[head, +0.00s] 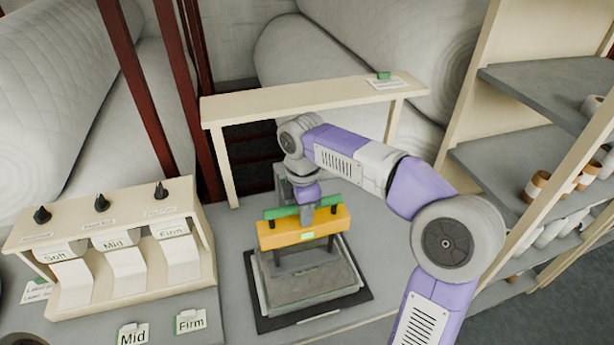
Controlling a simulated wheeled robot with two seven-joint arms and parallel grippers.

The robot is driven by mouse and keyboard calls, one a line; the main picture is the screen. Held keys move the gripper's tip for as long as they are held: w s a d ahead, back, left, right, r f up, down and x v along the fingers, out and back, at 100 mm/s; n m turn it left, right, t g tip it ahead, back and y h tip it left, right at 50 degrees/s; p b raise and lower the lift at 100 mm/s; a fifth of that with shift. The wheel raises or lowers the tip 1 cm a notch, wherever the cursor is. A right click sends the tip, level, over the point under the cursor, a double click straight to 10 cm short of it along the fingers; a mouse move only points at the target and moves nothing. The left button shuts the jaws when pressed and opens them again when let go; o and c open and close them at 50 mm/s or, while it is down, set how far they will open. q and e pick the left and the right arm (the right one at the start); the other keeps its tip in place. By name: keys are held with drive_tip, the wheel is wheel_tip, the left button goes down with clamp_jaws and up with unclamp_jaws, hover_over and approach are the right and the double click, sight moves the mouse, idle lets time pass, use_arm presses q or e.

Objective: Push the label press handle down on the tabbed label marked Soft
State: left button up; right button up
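The label press (268,290) stands on the grey bench, with a yellow crossbar (285,236), a green handle bar (277,213) and a grey bed on a dark base. My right gripper (307,217) points down at the middle of the green handle, touching or just in front of it. Its fingers look close together, but I cannot tell whether they grip the bar. No tabbed label marked Soft can be made out in the press; the crossbar and gripper hide part of it. The word Soft shows on the left slot (57,254) of the label dispenser. My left gripper is not in view.
The cream dispenser (130,292) stands left of the press, with Soft, Mid and Firm slots. Labels marked Mid (132,335) and Firm (190,321) lie in front. A cream raised shelf (300,94) stands behind the press. A shelving rack (520,90) is at right.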

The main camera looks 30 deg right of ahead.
drive_tip(key=shift+s+f, duration=0.1)
drive_tip(key=shift+f, duration=0.35)
drive_tip(key=shift+s+f+b, duration=0.2)
drive_tip(key=shift+f+b, duration=0.25)
drive_tip(key=shift+f, duration=0.15)
drive_tip(key=shift+s+f+b, duration=0.15)
drive_tip(key=shift+f+b, duration=0.3)
drive_tip(key=shift+f, duration=0.1)
drive_tip(key=r+p, duration=0.2)
drive_tip(key=shift+w+r+p, duration=0.3)
drive_tip(key=shift+p, duration=0.1)
wheel_tip(320, 180, up, 5)
drive_tip(key=p, duration=0.4)
drive_tip(key=shift+w+p, duration=0.1)
drive_tip(key=shift+p, duration=0.2)
wheel_tip(320, 180, up, 9)
drive_tip(key=p, duration=0.8)
drive_tip(key=shift+f, duration=0.2)
drive_tip(key=shift+r+p, duration=1.3)
drive_tip(key=shift+p, duration=0.05)
